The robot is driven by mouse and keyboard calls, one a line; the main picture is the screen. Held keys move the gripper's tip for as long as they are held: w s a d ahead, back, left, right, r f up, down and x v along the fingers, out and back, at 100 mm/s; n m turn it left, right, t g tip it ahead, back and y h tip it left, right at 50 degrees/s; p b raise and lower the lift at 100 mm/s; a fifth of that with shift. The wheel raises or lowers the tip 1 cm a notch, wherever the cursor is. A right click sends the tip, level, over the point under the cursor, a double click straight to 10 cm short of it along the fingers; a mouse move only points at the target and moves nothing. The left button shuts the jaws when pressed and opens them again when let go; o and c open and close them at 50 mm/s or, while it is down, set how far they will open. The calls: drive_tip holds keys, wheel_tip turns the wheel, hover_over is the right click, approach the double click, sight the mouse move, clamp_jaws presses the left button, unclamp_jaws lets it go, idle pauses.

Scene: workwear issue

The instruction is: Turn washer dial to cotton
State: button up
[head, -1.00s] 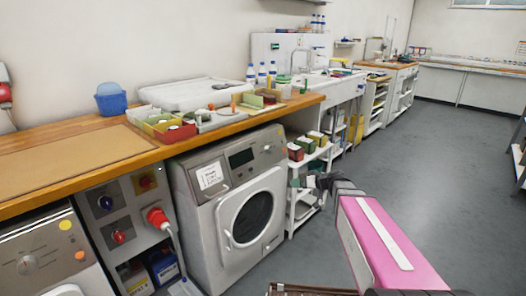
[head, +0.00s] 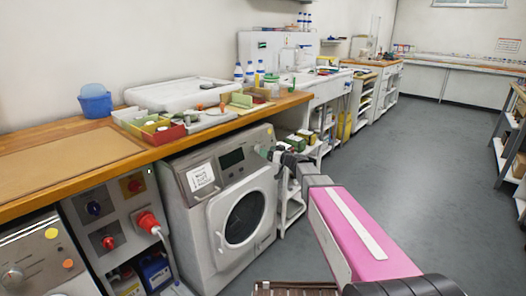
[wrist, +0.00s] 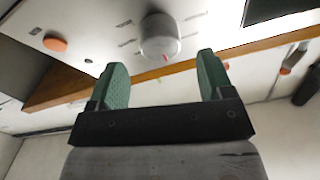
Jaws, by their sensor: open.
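The grey washer (head: 203,222) stands under the wooden worktop, with a white label and a dark display (head: 232,158) on its panel. In the wrist view its round grey dial (wrist: 160,36) has a small red mark and printed marks around it; the marks are too small to read. My gripper (wrist: 162,76) is open, its two green fingers apart with nothing between them. The dial shows just beyond the fingertips, roughly centred between them, apparently untouched. In the head view my gripper (head: 272,154) is at the right end of the panel and hides the dial.
An orange button (wrist: 54,43) sits beside the dial. The worktop edge (head: 225,127) overhangs the panel closely. A second machine (head: 45,262) stands at lower left, beside a socket panel with a red plug (head: 148,221). Shelves (head: 292,200) stand right of the washer; open floor (head: 400,170) lies further right.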

drive_tip(key=shift+x, duration=1.8)
drive_tip(key=c, duration=0.9)
drive_tip(key=shift+m, duration=0.3)
drive_tip(key=shift+s+a+m+t+h, duration=0.1)
drive_tip(key=shift+m+t+h, duration=0.35)
drive_tip(key=shift+m, duration=1.2)
drive_tip(key=shift+w+d+m+t+h, duration=0.15)
drive_tip(key=shift+m+h, duration=0.45)
drive_tip(key=shift+m, duration=1.1)
drive_tip(key=shift+s+a+m+t+h, duration=0.15)
drive_tip(key=shift+m+t+h, duration=0.35)
drive_tip(key=shift+m, duration=1.15)
drive_tip(key=shift+h, duration=0.25)
